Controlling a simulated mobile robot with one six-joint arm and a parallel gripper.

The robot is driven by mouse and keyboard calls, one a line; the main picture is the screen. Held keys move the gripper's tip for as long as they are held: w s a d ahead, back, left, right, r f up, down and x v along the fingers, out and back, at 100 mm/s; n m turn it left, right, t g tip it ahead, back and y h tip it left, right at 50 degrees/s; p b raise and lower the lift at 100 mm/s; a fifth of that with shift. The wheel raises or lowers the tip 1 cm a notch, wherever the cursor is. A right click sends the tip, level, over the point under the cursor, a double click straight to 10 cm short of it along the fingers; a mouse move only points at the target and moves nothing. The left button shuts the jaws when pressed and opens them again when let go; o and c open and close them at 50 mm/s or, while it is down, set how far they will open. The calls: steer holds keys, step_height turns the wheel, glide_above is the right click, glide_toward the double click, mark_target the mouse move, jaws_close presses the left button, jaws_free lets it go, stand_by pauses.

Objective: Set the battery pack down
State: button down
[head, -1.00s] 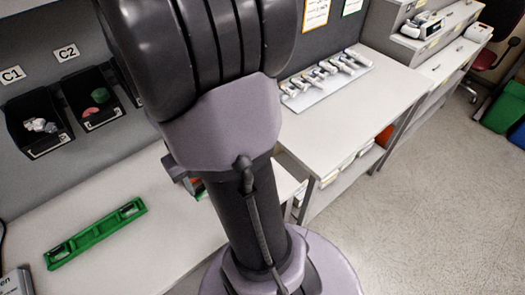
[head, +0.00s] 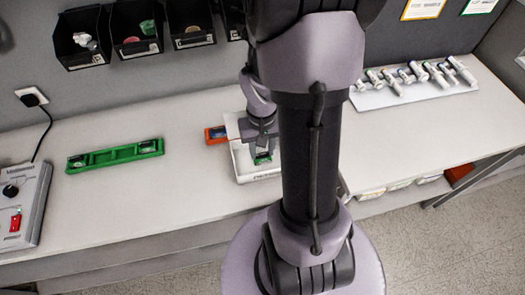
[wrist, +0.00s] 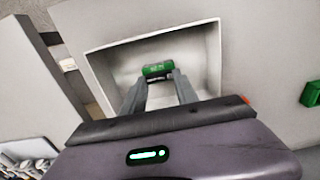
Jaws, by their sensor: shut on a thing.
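The green battery pack (head: 263,159) is between the fingertips of my gripper (head: 262,149), which is shut on it. In the wrist view the pack (wrist: 157,69) lies across the two fingertips (wrist: 158,79), inside the outline of a white open tray (wrist: 211,60). In the head view the tray (head: 243,169) stands on the bench, partly hidden by my arm. The pack is over or in the tray; I cannot tell whether it touches the floor of it.
A long green holder (head: 115,156) lies on the bench to the left. A grey device with a red switch (head: 20,208) stands further left. An orange object (head: 215,135) is beside the tray. Black bins (head: 135,30) hang behind.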

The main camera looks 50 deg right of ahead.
steer(key=shift+r, duration=0.1)
steer(key=c, duration=0.9)
jaws_free()
